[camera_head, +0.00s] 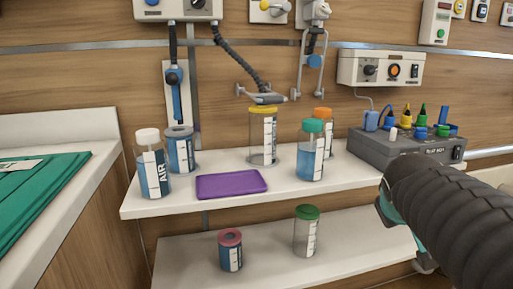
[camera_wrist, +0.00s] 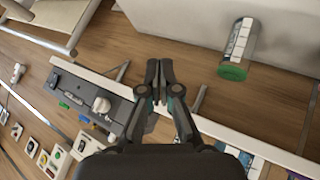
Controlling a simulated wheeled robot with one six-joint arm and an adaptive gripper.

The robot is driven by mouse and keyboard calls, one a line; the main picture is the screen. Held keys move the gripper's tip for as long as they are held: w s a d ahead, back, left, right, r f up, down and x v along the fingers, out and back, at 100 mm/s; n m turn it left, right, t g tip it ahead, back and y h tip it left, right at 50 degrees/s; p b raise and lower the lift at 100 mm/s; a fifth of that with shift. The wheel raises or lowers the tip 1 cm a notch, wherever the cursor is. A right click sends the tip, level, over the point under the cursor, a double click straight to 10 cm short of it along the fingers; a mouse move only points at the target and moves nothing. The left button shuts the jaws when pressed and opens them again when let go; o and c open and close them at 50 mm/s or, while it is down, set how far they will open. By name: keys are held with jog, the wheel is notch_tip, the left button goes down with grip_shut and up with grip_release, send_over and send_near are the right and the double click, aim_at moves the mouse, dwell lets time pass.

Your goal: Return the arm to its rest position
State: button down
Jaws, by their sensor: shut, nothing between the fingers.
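My arm (camera_head: 455,215) reaches in from the right edge of the head view, in front of the grey device box. My gripper's fingers are mostly hidden behind the arm there. In the wrist view my gripper (camera_wrist: 159,68) is shut, its two fingers together with nothing between them. It hangs over the shelf edge, apart from the jars. A green-lidded jar (camera_wrist: 240,45) lies up and right of the fingertips in that view. The same kind of green-lidded jar (camera_head: 306,235) stands on the lower shelf in the head view.
The upper shelf (camera_head: 300,188) holds several lidded jars and a purple tray (camera_head: 231,184). The grey device box (camera_head: 420,150) stands at its right end, close to my arm. A red-lidded jar (camera_head: 231,252) is on the lower shelf (camera_head: 365,250). Wall units hang above.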

jog(key=s+a+f+g+y, duration=0.1)
jog(key=s+a+f+y, duration=0.1)
jog(key=s+a+f, duration=0.3)
jog(key=s+a+f+m+g+y, duration=0.1)
jog(key=s+a+f+y, duration=0.1)
jog(key=s+a+f, duration=0.4)
jog(key=s+a, duration=0.1)
jog(key=s, duration=0.3)
jog(key=shift+m, duration=0.3)
